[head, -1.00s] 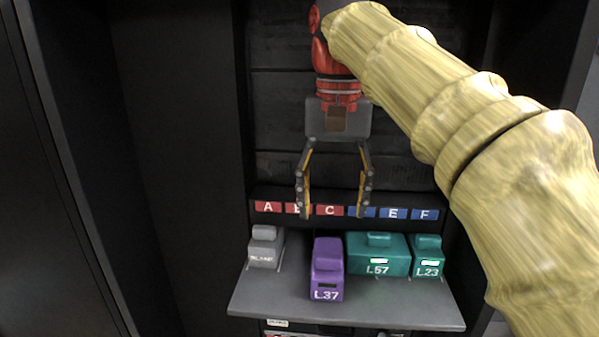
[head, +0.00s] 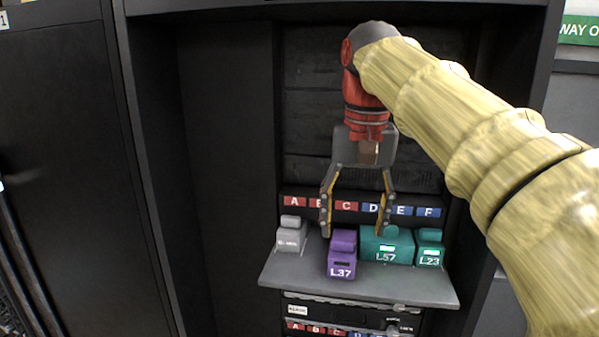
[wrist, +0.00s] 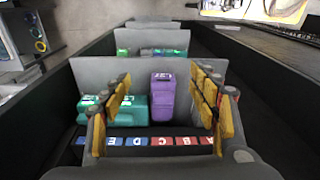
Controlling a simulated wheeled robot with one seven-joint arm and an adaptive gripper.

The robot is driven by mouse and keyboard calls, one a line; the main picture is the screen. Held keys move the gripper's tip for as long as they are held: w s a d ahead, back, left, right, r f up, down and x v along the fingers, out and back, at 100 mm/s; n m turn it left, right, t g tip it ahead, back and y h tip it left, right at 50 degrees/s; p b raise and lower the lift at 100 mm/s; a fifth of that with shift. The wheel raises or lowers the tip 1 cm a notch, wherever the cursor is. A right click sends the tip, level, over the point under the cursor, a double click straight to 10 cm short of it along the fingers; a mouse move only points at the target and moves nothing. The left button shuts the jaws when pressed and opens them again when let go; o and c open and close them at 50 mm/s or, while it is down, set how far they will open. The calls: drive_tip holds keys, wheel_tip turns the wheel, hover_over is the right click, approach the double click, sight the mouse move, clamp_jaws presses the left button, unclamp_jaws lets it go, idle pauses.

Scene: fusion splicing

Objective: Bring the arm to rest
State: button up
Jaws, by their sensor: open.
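My gripper (head: 355,234) is open and empty in the head view, its fingers pointing down in front of the lettered label strip, above the grey shelf. My arm reaches in from the right. In the wrist view my gripper (wrist: 165,112) has its two fingers spread wide, with the purple L37 block (wrist: 163,97) showing between them. In the head view the purple L37 block (head: 341,262) stands on the grey shelf (head: 300,279), apart from the fingers as far as I can see. The right finger overlaps the teal L57 block in the picture; contact cannot be told.
A grey block (head: 291,236) stands left on the shelf, the teal L57 block (head: 386,252) and teal L23 block (head: 429,252) right. The label strip (head: 347,206) runs behind. Dark cabinet walls (head: 215,160) close in the sides. Another labelled unit (head: 345,314) sits below.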

wheel_tip(320, 180, down, 15)
drive_tip(key=n+t+b, duration=0.2)
drive_tip(key=b, duration=0.2)
drive_tip(key=s+d+f+t+b, duration=0.1)
drive_tip(key=s+d+f+b, duration=0.2)
drive_tip(key=f, duration=1.1)
drive_tip(key=s+d+f+b, duration=0.3)
drive_tip(key=s+f+b, duration=0.7)
drive_tip(key=f+b, duration=0.4)
drive_tip(key=s+d+f+t+b, duration=0.1)
drive_tip(key=s+d+f+b, duration=0.2)
drive_tip(key=s+f+b, duration=0.3)
wheel_tip(320, 180, down, 8)
drive_tip(key=b, duration=0.4)
drive_tip(key=shift+s+d+f+m+t, duration=0.25)
drive_tip(key=shift+s+d+m+t, duration=0.05)
drive_tip(key=shift+s, duration=0.1)
